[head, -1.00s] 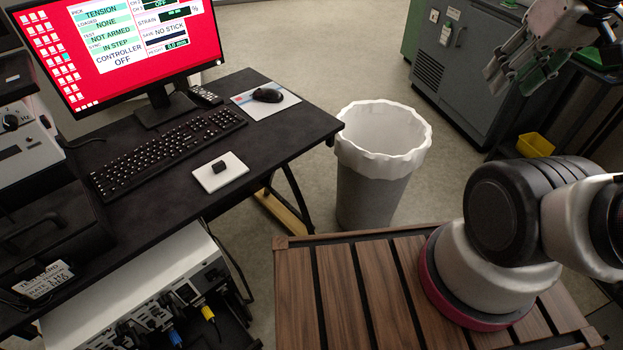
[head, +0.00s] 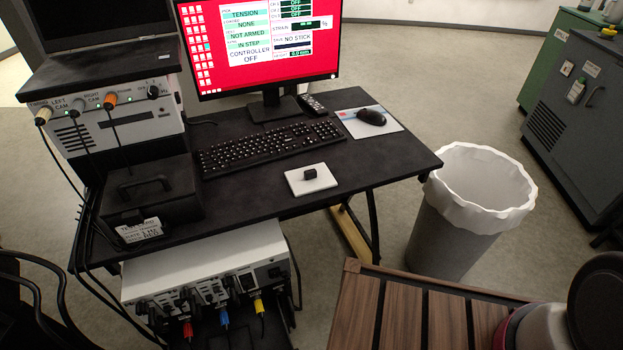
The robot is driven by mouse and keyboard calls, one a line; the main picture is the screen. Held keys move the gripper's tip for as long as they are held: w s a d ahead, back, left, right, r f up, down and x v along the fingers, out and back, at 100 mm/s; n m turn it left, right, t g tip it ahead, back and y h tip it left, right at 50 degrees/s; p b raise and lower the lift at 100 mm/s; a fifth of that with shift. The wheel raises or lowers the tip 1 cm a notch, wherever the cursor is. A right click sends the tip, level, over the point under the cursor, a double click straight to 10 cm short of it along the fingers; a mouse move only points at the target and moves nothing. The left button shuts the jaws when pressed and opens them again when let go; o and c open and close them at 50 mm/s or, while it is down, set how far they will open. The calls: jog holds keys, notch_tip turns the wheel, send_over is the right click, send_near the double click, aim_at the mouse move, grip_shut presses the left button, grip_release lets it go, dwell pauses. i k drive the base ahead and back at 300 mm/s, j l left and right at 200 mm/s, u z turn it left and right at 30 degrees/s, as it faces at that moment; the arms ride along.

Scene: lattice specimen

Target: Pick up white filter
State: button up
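I cannot pick out a white filter in the head view. A flat white square (head: 300,185) with a small black block (head: 310,174) on it lies on the black desk (head: 250,200), in front of the keyboard. I cannot tell what it is. My gripper is out of the picture. Only part of my arm's base shows at the lower right corner.
A monitor (head: 262,50), keyboard (head: 270,143) and mouse (head: 371,117) stand on the desk. A black case (head: 150,195) and a control box (head: 130,122) are at left. A lined waste bin (head: 455,235) stands right of the desk.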

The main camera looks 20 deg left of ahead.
aim_at(304, 181)
jog(key=k+l+u, duration=0.2)
jog(key=k+l, duration=0.6)
jog(key=k+u, duration=0.1)
jog(key=u, duration=1.55)
